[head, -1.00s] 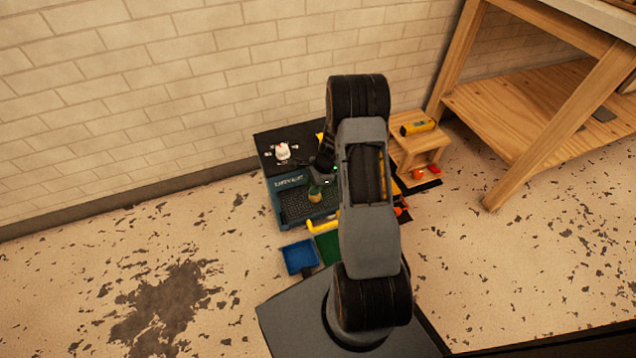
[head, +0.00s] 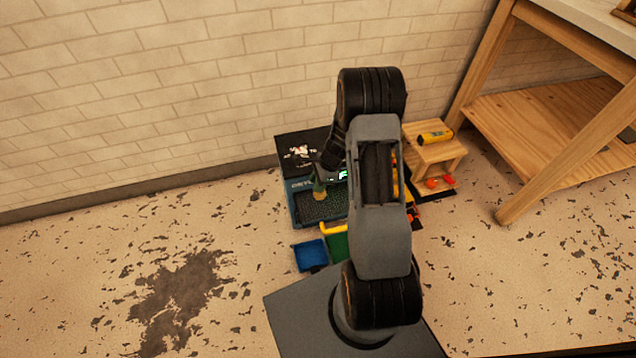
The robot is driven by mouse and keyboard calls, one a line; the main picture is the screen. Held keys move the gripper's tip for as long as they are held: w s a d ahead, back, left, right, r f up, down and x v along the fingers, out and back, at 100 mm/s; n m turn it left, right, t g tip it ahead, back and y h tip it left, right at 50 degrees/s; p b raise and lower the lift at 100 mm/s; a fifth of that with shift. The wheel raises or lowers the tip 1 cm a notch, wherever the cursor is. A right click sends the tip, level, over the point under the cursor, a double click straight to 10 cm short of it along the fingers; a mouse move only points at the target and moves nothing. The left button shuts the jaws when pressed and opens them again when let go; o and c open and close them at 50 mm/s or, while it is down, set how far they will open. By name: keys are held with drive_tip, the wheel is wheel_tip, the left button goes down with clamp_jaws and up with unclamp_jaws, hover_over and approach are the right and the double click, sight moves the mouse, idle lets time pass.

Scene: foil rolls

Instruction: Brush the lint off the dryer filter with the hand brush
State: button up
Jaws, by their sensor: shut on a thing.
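My gripper (head: 320,183) is at the front of a dark teal unit, partly hidden by my own arm. It is shut on a small tan and green thing, which looks like the hand brush (head: 319,194). The brush hangs down over a dark mesh panel, which looks like the dryer filter (head: 312,211), in the unit's front. I cannot tell whether the brush touches the mesh. Any lint on it is too small to make out. My arm hides the unit's right side.
The unit's black top (head: 290,142) carries a white patch or object. A blue tray (head: 309,256) and a green tray (head: 337,246) lie on the floor in front. A wooden stool (head: 436,150) holds a yellow item (head: 435,137). A wooden workbench (head: 545,125) stands right. Floor at left is clear.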

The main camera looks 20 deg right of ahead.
wheel_tip(320, 180, up, 2)
drive_tip(key=shift+r+p, duration=0.1)
drive_tip(key=shift+p, duration=0.6)
